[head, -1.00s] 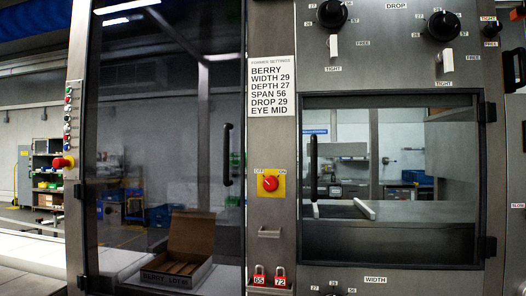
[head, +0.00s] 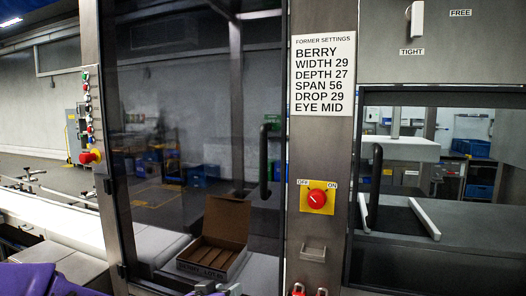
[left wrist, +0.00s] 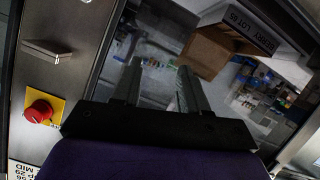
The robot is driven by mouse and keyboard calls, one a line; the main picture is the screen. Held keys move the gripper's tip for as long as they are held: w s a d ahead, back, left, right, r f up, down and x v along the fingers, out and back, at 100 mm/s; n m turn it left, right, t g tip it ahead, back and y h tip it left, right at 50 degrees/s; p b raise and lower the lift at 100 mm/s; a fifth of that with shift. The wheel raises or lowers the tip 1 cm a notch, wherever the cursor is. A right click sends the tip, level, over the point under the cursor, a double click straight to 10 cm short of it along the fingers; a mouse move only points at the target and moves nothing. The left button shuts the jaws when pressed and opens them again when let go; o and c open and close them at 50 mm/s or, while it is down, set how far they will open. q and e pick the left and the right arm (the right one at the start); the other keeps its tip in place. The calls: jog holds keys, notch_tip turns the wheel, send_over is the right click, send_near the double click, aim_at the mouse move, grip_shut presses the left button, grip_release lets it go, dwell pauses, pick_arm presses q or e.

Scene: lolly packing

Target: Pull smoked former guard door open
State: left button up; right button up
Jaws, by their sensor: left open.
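A tall smoked door (head: 150,100) in a steel frame stands left of the settings sign and looks shut. Its black upright handle (head: 265,160) is near its right edge. A smaller tinted door (head: 450,262) on the right has a black handle (head: 375,185) at its left side and also looks shut. My left gripper (head: 212,288) just enters at the bottom of the head view, below and left of the tall door's handle. In the left wrist view its two fingers (left wrist: 160,88) are apart and empty in front of the glass. My right gripper is not seen.
The steel post carries the settings sign (head: 322,75), a red rotary switch (head: 317,197) on a yellow plate and a small bracket (head: 314,248). An open brown carton (head: 228,222) shows behind the tall door's glass. A button strip (head: 88,115) is on the left post.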

pick_arm(q)
jog(key=w+d+r+m+t+h+p, duration=0.1)
jog(key=d+r+m+t+h+p, duration=0.15)
jog(key=r, duration=1.95)
jog(key=m+h+p, duration=0.1)
jog(key=m+p, duration=0.1)
jog(key=m, duration=0.1)
send_near(262, 160)
jog(key=shift+n+t, duration=0.25)
jog(key=shift+n, duration=0.1)
jog(key=p+x, duration=0.4)
jog(key=x, duration=0.6)
jog(key=shift+w+d+f+p, duration=0.1)
jog(key=shift+p, duration=0.3)
jog(key=shift+w+d, duration=0.1)
jog(key=shift+w, duration=0.1)
jog(key=shift+w+f, duration=0.1)
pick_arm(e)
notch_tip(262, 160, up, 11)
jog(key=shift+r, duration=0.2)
pick_arm(q)
grip_shut()
